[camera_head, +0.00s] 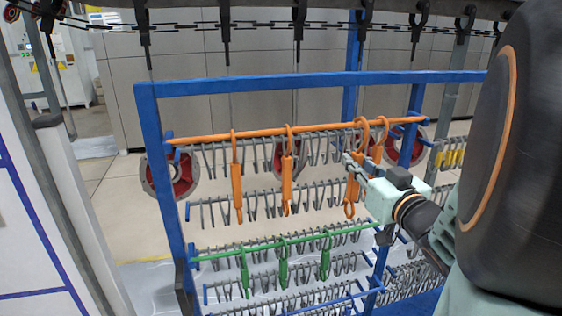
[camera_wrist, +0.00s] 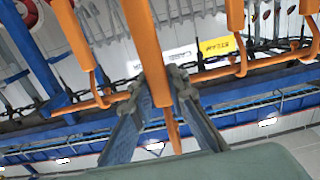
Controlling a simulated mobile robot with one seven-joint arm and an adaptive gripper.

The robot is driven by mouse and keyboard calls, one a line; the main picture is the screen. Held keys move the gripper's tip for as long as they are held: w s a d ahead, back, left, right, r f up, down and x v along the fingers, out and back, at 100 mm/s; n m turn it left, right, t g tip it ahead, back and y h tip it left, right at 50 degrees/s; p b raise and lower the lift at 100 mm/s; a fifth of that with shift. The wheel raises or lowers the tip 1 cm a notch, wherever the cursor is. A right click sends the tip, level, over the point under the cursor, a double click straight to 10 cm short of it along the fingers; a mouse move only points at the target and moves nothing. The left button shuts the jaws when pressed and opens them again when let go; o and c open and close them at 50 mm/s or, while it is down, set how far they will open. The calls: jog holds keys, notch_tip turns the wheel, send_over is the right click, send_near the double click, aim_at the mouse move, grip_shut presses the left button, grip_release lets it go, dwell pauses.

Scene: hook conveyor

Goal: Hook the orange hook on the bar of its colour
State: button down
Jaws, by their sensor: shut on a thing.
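My gripper (camera_head: 352,164) is at the right part of the rack, shut on an orange hook (camera_head: 351,190). The held hook is roughly upright, its curved top level with the orange bar (camera_head: 205,137). I cannot tell whether that curve is around the bar or just in front of it. In the wrist view the held hook (camera_wrist: 147,45) runs between both fingers, and its end crosses in front of the orange bar (camera_wrist: 215,74). Other orange hooks hang on this bar: one at left (camera_head: 237,185), one in the middle (camera_head: 287,183), and one just right of the held hook (camera_head: 379,146).
The blue rack frame (camera_head: 310,80) surrounds the bars. Rows of grey hooks (camera_head: 262,202) hang behind and below. A green bar (camera_head: 215,254) with green hooks (camera_head: 283,265) is lower down. An overhead chain (camera_head: 190,27) with dark hangers runs above. Red-and-grey discs (camera_head: 172,177) stand behind.

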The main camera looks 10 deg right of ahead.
jog(key=w+f+b, duration=0.3)
jog(key=w+b, duration=0.3)
jog(key=w, duration=0.4)
jog(key=shift+a+f, duration=0.2)
dwell(0.7)
dwell(0.4)
jog(key=c, duration=1.8)
grip_release()
